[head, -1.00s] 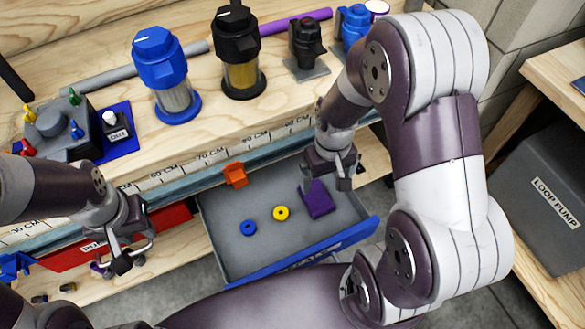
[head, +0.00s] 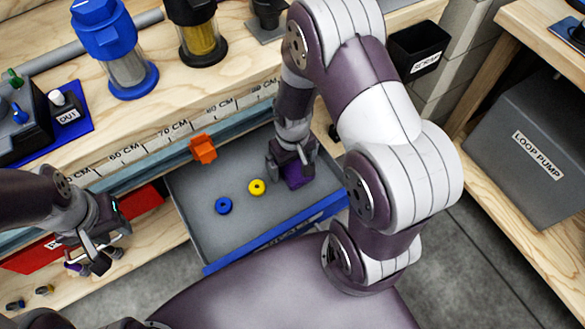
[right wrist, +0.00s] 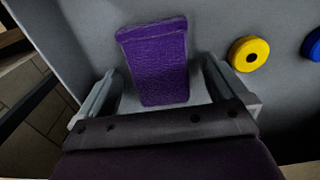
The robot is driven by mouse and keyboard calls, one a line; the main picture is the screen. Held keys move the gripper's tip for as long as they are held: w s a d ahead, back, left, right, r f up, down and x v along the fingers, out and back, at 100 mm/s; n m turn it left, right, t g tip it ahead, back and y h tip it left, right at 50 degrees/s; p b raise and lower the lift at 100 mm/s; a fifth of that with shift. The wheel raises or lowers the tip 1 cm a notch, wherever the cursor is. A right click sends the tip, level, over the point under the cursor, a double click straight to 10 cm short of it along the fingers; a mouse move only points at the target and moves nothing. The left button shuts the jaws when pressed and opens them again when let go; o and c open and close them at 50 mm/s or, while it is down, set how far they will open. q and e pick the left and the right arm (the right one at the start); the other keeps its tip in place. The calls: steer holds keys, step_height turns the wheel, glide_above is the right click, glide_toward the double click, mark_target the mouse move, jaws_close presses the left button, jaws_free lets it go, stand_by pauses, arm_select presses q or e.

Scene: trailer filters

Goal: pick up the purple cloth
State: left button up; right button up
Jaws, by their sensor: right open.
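The purple cloth (head: 297,176) is a small folded rectangle lying in the right part of the open grey drawer (head: 215,245). My right gripper (head: 291,166) is over it and hides part of it. In the right wrist view the cloth (right wrist: 157,62) lies between the two spread fingers of the right gripper (right wrist: 165,92), with a gap on each side. The right gripper is open and holds nothing. My left gripper (head: 98,258) is left of the drawer, away from the cloth; its jaws are too small and cluttered to read.
A yellow ring (head: 257,187) and a blue ring (head: 223,205) lie in the drawer left of the cloth. An orange piece (head: 203,148) sits on the ledge above the drawer's back. Blue (head: 125,75) and black (head: 205,50) filter housings stand on the bench.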

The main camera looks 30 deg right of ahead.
mark_target(294, 167)
steer(key=shift+r, duration=0.1)
steer(key=c, duration=1.1)
steer(key=shift+r, duration=0.15)
steer(key=shift+r+p, duration=0.3)
steer(key=r+p, duration=0.2)
steer(key=r, duration=0.2)
steer(key=shift+s, duration=0.2)
steer(key=s+d+r+p, duration=0.1)
steer(key=s+r, duration=0.1)
steer(key=s, duration=0.1)
steer(key=s+r+p, duration=0.1)
steer(key=s+r, duration=0.1)
steer(key=s, duration=0.2)
steer(key=s+d+r+p, duration=0.1)
steer(key=s+r, duration=0.1)
steer(key=s, duration=0.2)
steer(key=shift+d, duration=0.35)
